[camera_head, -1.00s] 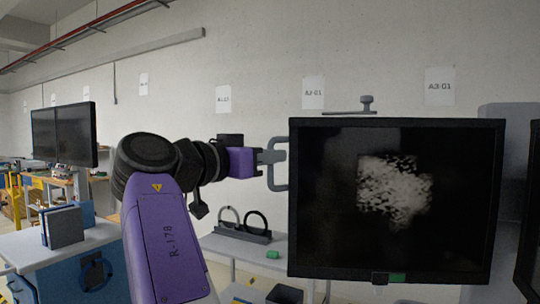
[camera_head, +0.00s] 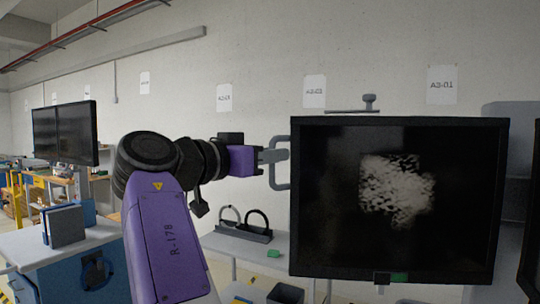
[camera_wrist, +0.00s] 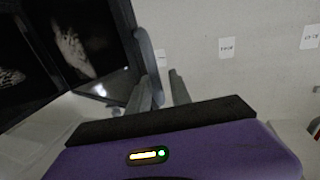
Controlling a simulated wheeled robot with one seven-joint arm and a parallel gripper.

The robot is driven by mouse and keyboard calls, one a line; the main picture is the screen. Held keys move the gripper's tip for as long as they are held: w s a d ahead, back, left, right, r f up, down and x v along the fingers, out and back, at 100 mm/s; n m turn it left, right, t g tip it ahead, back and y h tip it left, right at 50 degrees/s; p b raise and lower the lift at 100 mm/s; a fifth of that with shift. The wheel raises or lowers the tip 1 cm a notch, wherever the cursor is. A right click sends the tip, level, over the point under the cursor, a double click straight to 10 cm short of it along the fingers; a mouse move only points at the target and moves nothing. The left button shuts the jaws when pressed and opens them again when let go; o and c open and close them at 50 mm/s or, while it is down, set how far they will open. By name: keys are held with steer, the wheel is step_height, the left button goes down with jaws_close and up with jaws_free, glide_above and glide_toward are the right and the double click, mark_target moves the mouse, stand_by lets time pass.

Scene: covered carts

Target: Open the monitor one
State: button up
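The monitor (camera_head: 340,245) is a wide black screen with a grey-white speckled patch, on the right in the head view. A grey loop handle (camera_head: 281,186) stands out from its left edge. My gripper (camera_head: 280,155) reaches the handle from the left, its fingers overlapping the handle's upright bar. In the wrist view, the handle (camera_wrist: 148,52) runs down between my two fingers (camera_wrist: 160,85), closer to the left one. A gap with wall behind shows beside the right finger, so the gripper looks open around the handle. The monitor's dark edge (camera_wrist: 124,20) is left of it.
A pale table (camera_head: 225,243) with a black ring stand (camera_head: 245,234) is below the handle. Another dark screen (camera_head: 533,220) cuts the right edge. A twin monitor (camera_head: 65,133) and a blue cart (camera_head: 70,268) stand at the left.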

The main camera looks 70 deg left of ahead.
steer(key=b+v, duration=0.2)
steer(key=v, duration=0.5)
steer(key=shift+s+d+b, duration=0.15)
steer(key=shift+s+b, duration=0.2)
